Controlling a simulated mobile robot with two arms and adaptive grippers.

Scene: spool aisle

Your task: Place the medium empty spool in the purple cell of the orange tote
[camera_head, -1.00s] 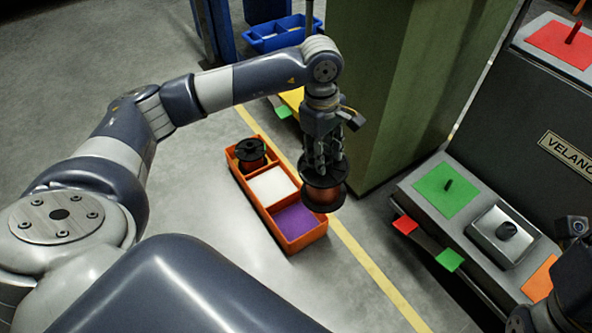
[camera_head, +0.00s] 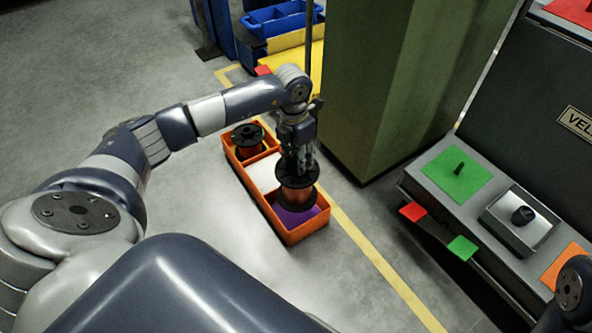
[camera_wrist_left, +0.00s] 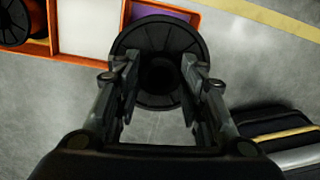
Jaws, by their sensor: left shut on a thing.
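The orange tote (camera_head: 309,232) stands on the floor at the middle of the head view, with its purple cell (camera_head: 286,216) at the near end. My left gripper (camera_head: 297,166) is shut on a spool (camera_head: 297,194) with black flanges and a copper-coloured middle. The spool is held upright and overlaps the purple cell in the head view; its height above the cell floor is unclear. In the left wrist view the spool's top flange (camera_wrist_left: 158,38) lies between the fingers and partly covers the tote wall and purple cell (camera_wrist_left: 177,13). My right gripper is not in view.
Another copper-coloured spool (camera_head: 247,141) sits in the tote's far cell; the middle cell is white (camera_head: 264,173). A green pillar (camera_head: 385,90) stands close behind. A grey machine bench (camera_head: 465,205) is at right. Blue bins (camera_head: 278,20) are at the back.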

